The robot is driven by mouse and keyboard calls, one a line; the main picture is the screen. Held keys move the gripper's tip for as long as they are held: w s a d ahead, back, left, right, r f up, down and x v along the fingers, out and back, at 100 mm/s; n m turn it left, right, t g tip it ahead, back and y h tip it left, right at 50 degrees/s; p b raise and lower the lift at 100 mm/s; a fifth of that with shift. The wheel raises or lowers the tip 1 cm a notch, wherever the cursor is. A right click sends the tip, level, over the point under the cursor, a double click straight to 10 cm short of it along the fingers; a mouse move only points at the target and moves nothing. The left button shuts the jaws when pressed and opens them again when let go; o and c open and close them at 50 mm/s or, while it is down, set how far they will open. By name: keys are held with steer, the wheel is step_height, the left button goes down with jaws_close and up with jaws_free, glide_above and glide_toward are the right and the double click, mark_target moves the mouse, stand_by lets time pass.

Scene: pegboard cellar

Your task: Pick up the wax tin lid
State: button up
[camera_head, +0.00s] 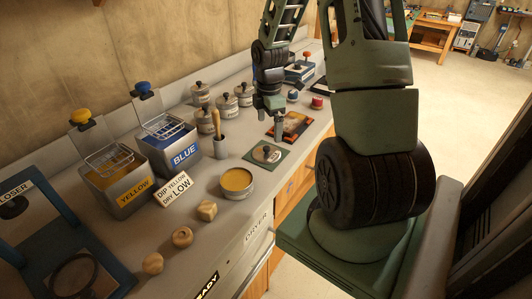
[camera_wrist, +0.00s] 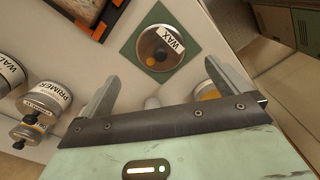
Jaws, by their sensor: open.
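The wax tin lid (camera_head: 265,153) is a round metal lid with a dark knob and a white tag. It lies on a small green square mat (camera_head: 252,161) on the bench. In the wrist view the lid (camera_wrist: 150,36) shows its "WAX" tag, a little beyond my fingertips. My gripper (camera_head: 279,132) points down above the bench, just behind the lid in the head view. In the wrist view my gripper (camera_wrist: 161,80) is open, with nothing between its fingers. An open tin of yellow wax (camera_head: 237,182) stands nearer; my finger partly hides it in the wrist view.
A framed picture (camera_head: 292,127) lies behind the mat. Labelled tins (camera_head: 226,104) and a cup with a wooden handle (camera_head: 220,147) stand to the left. Yellow (camera_head: 118,183) and blue (camera_head: 170,150) vats and wooden pieces (camera_head: 207,210) are further along. The bench edge is close right.

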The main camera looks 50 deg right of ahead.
mark_target(268, 147)
step_height(268, 147, down, 9)
steer(key=shift+w+p, duration=0.1)
steer(key=shift+p, duration=0.7)
steer(key=c, duration=0.8)
